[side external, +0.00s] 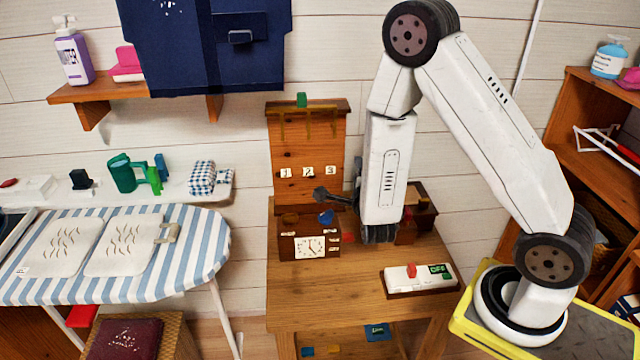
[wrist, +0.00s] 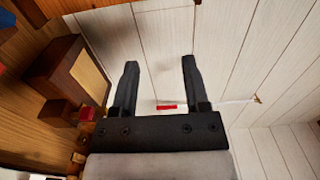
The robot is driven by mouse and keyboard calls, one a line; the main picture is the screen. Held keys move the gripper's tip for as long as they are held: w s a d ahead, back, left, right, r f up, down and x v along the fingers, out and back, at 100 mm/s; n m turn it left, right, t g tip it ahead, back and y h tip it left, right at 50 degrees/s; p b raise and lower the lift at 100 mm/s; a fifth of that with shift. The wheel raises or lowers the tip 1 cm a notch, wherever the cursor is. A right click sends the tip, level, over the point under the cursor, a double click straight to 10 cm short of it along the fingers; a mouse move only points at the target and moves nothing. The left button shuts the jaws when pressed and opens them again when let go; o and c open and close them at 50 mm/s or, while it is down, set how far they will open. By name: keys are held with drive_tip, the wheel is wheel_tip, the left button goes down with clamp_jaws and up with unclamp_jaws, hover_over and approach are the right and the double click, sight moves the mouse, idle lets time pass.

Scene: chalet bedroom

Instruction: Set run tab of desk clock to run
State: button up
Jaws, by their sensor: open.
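The desk clock (side external: 290,246) is a brown box with a white dial on the desk, below and left of my wrist in the side view. Small pale labels and a blue piece (side external: 326,217) show at its top. I cannot tell which part is the run tab or how it is set. My gripper (side external: 322,194) looks small and dark in the side view, above and behind the clock, apart from it. In the wrist view my gripper (wrist: 158,66) is open, its two dark fingers spread, with nothing held between them. The wrist view does not clearly show the clock.
A white panel with a red switch (side external: 411,270) and green OFF sign lies at the desk's front right. A wooden board (side external: 308,140) with numbered tags stands behind the clock. A brown box (side external: 422,207) is right of my wrist. The desk's front left (side external: 310,290) is clear.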

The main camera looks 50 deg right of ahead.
sight(348, 234)
wheel_tip(348, 234, down, 18)
drive_tip(key=shift+r, duration=0.2)
drive_tip(key=shift+f, duration=0.1)
drive_tip(key=shift+f, duration=1.1)
wheel_tip(348, 234, down, 5)
drive_tip(key=shift+f, duration=0.1)
drive_tip(key=shift+x, duration=3.8)
drive_tip(key=shift+f, duration=0.2)
clamp_jaws()
